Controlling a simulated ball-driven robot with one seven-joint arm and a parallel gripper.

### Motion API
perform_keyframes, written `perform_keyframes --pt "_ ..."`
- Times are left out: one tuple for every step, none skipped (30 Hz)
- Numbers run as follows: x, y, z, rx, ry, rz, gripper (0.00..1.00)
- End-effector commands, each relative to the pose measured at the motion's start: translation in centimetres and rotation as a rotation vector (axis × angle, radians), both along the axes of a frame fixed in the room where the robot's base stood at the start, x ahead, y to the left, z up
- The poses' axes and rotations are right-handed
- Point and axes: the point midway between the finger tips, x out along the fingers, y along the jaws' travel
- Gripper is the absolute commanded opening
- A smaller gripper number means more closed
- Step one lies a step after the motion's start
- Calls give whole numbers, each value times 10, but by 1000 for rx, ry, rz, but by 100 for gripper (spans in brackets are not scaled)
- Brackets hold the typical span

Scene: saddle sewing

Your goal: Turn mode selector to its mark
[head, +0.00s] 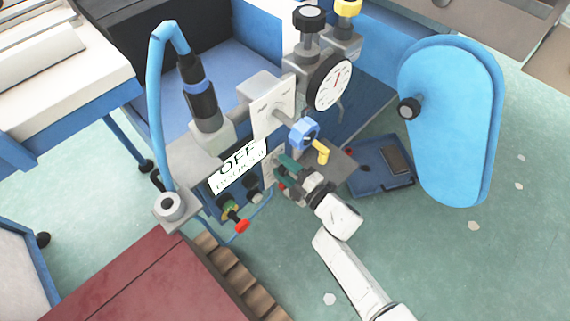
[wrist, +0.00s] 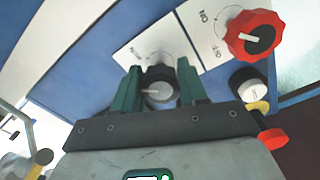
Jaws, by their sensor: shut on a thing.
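The mode selector appears to be the dark round knob (wrist: 158,92) with a pale pointer, on a white plate (wrist: 143,48) in the wrist view. Its pointer lies roughly sideways, toward the left. A thin arc is printed on the plate above the knob; I cannot make out a clear mark. My gripper (wrist: 158,70) has its two green fingers on either side of the knob and is shut on it. In the head view my gripper (head: 286,165) is at the front of the machine's control panel, and the knob is hidden behind it.
A red knob (wrist: 253,35) on an ON/OFF plate and a black round control (wrist: 250,83) sit close to the right finger. In the head view a display (head: 240,165) reads OFF. A blue handle (head: 304,133) and yellow lever (head: 321,152) are just above my gripper.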

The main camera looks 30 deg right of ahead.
Motion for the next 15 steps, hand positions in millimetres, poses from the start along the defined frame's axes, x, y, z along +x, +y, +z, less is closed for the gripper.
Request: perform_keyframes --pt "1 -4 2 38 15 -10 12" --pt "1 -4 2 64 23 -10 12" --pt "1 -4 1 95 34 -11 12" --pt "1 -4 1 117 41 -11 12" --pt "1 -4 1 140 47 -10 12" --pt "1 -4 1 167 56 -10 12" --pt "1 -4 1 186 62 -10 12" --pt "1 -4 0 206 69 -10 12" --pt "1 -4 0 229 76 -11 12" --pt "1 -4 0 247 82 -11 12" --pt "1 -4 0 261 87 -11 12" --pt "1 -4 0 281 93 -12 12" --pt "1 -4 -1 293 97 -12 12" --pt "1 -4 -1 305 101 -12 12" --pt "1 -4 -1 320 107 -12 12"
